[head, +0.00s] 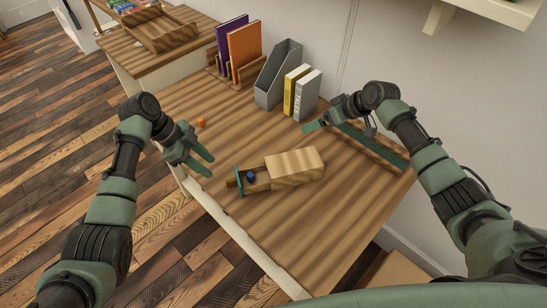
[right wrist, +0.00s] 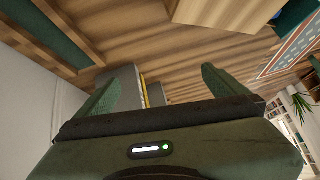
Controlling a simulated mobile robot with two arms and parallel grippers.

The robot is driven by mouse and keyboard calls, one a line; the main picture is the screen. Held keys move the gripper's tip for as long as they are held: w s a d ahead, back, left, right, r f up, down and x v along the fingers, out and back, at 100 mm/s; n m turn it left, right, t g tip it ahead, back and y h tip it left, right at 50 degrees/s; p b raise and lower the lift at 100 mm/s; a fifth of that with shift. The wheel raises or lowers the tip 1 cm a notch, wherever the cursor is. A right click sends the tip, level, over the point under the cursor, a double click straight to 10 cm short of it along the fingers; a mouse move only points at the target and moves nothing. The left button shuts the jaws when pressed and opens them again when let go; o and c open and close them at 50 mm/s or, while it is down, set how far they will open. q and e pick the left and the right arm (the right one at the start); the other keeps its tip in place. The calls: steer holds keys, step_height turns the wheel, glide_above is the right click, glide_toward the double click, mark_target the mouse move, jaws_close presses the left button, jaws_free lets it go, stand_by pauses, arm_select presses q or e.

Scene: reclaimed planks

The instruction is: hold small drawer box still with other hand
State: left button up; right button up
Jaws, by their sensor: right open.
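The small drawer box (head: 297,165) is pale striped wood and lies on the wooden table. Its drawer is pulled out toward the left, with a teal front (head: 239,180) and a small blue object (head: 251,177) inside. My left gripper (head: 210,166) is open and empty, to the left of the drawer front and apart from it. My right gripper (head: 309,127) is above the table behind the box, not touching it. The right wrist view shows its two green fingers (right wrist: 160,76) spread with nothing held. A pale wooden block, likely the box (right wrist: 225,12), shows at that view's top edge.
A grey magazine file (head: 278,75), yellow and grey books (head: 303,92), and purple and orange books (head: 243,52) stand along the wall. A long green-bottomed tray (head: 370,147) lies at the right. A small orange object (head: 201,122) sits near the left edge. The table's front is clear.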

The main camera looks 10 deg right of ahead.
mark_target(274, 166)
steer(key=a+r+n+g+h, duration=0.35)
steer(key=a+r+n, duration=0.4)
steer(key=n, duration=0.25)
steer(key=s+a+f+n+g, duration=0.1)
steer(key=s+a+f, duration=0.1)
steer(key=a+f, duration=0.1)
steer(key=s+a+f+n+g, duration=0.1)
steer(key=s+a+f, duration=0.2)
steer(key=f, duration=0.1)
steer(key=s+a+f+n+g+h, duration=0.1)
steer(key=s+a+f, duration=0.1)
steer(key=a+f, duration=0.1)
steer(key=shift+s+a+f, duration=0.2)
steer(key=shift+s+f, duration=0.15)
steer(key=shift+f, duration=0.2)
steer(key=shift+n, duration=0.3)
steer(key=f, duration=0.6)
steer(key=shift+s+a+f, duration=0.1)
steer(key=shift+s+f, duration=0.1)
steer(key=shift+f, duration=0.85)
steer(key=c, duration=1.7)
steer(key=shift+c, duration=0.2)
